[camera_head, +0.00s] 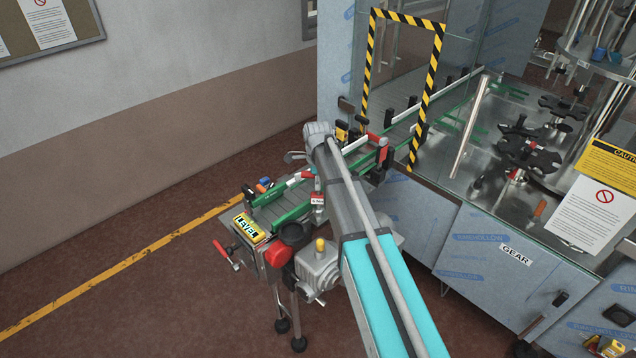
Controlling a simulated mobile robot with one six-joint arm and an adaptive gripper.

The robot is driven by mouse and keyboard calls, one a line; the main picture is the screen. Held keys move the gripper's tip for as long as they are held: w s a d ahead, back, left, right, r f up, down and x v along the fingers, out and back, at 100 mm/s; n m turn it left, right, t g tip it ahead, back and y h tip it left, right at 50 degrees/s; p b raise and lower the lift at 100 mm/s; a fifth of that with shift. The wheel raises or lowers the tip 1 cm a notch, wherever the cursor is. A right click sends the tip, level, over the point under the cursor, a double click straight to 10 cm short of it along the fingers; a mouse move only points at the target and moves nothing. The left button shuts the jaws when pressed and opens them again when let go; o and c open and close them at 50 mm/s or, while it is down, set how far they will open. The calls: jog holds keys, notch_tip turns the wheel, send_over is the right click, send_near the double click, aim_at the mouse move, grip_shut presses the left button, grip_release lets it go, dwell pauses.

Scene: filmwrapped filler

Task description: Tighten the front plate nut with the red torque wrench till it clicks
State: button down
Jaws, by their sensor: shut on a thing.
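My arm reaches from the bottom edge over the conveyor, and its gripper is hidden, so I cannot see what it holds. I cannot make out the front plate nut. Several red parts show, and I cannot tell which, if any, is the torque wrench. A red-handled bar (223,251) sticks out at the conveyor's near left end. A small red part with a white label (318,199) is beside my arm. A red bent handle (378,139) is at the conveyor's right rail, just past my arm.
The floor (110,235) at left is clear, with a yellow line.

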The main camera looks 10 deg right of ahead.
jog(key=shift+f+b, duration=0.5)
jog(key=shift+f, duration=0.1)
jog(key=shift+r, duration=0.15)
jog(key=shift+r+n, duration=0.15)
jog(key=shift+n, duration=0.55)
jog(key=shift+f+b, duration=0.3)
jog(key=shift+f, duration=0.25)
jog(key=shift+m, duration=0.3)
jog(key=shift+r+m, duration=0.1)
jog(key=shift+m, duration=1.2)
jog(key=shift+w, duration=0.1)
